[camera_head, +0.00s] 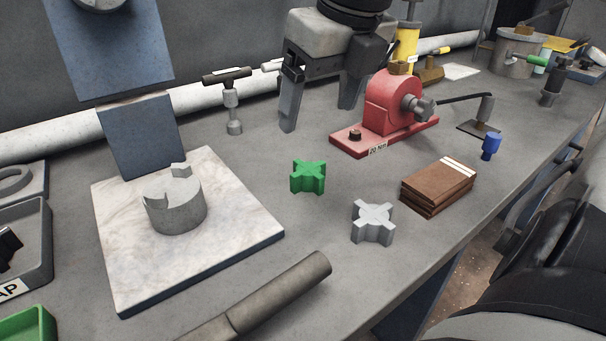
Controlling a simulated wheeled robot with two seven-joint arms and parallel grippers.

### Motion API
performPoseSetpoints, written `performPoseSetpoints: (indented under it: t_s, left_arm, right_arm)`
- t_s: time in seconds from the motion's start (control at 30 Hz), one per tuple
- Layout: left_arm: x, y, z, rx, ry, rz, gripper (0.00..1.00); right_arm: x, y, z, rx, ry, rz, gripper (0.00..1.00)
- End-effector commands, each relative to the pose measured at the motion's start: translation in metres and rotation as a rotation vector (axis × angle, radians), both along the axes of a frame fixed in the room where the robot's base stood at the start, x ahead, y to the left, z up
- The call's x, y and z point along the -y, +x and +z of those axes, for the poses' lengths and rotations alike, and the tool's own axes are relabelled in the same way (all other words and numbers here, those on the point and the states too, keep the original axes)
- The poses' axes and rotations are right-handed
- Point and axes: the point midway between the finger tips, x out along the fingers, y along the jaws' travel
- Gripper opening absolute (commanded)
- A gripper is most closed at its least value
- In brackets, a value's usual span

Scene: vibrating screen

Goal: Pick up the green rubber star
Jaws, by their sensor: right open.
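The green rubber star (308,177) is a small four-armed block standing on the grey bench (330,255), near the middle of the head view. A light grey block of like shape (372,222) stands apart from it, to its lower right. My right gripper (318,116) comes down from the top of the view, beyond the green star. Its two fingers are spread apart, with nothing between them, and do not touch the star. My left gripper is not in view.
A red device on a base (388,105) stands right of the gripper. Stacked brown slabs (437,187) lie to the right. A pale slab with a notched grey cylinder (174,205) is to the left. A grey rod (275,298) lies in front. Bare bench surrounds the star.

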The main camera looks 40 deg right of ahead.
Motion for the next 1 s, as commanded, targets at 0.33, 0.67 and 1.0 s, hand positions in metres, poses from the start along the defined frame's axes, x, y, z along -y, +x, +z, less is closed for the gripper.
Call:
performPoseSetpoints:
  t_s: [0.33,0.67,1.0]
  left_arm:
    - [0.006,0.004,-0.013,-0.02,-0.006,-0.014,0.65]
    - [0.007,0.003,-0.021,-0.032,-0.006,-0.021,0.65]
    - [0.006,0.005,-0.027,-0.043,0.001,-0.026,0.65]
  right_arm:
    - [0.001,0.015,-0.05,-0.001,0.002,-0.002,0.82]
    - [0.003,0.018,-0.09,-0.005,0.003,0.0,0.82]
    - [0.003,0.023,-0.103,0.001,0.002,0.0,0.82]
